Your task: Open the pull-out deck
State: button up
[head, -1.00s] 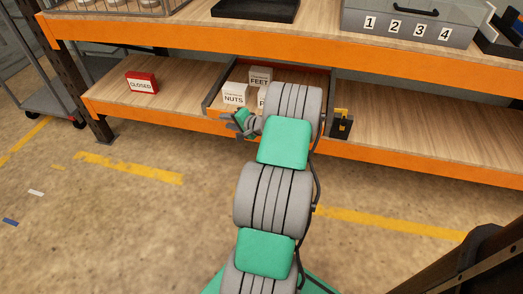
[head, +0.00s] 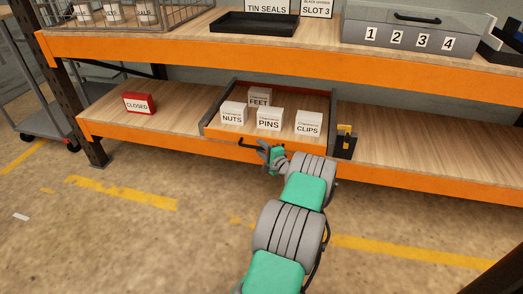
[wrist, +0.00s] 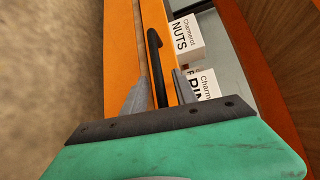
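The pull-out deck (head: 222,131) is on the lower shelf, with dark side rails and an orange front. It holds white boxes labelled FEET (head: 259,97), NUTS (head: 232,113), PINS (head: 269,119) and CLIPS (head: 308,123). Its black bar handle (head: 247,145) is on the front, and also shows in the wrist view (wrist: 154,50). My gripper (head: 263,149) is at the handle's right part. In the wrist view, my gripper's fingers (wrist: 159,90) are apart, one on each side of the bar, with visible gaps. The handle's near end is partly hidden.
A red CLOSED block (head: 139,103) stands on the lower shelf (head: 170,112) at left. A black and yellow piece (head: 345,142) is right of the deck. The upper shelf's orange edge (head: 200,58) overhangs. A dark post (head: 85,130) stands at left. The floor in front is clear.

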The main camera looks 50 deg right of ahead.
jog(key=shift+c, duration=0.3)
grip_shut()
dwell(1.0)
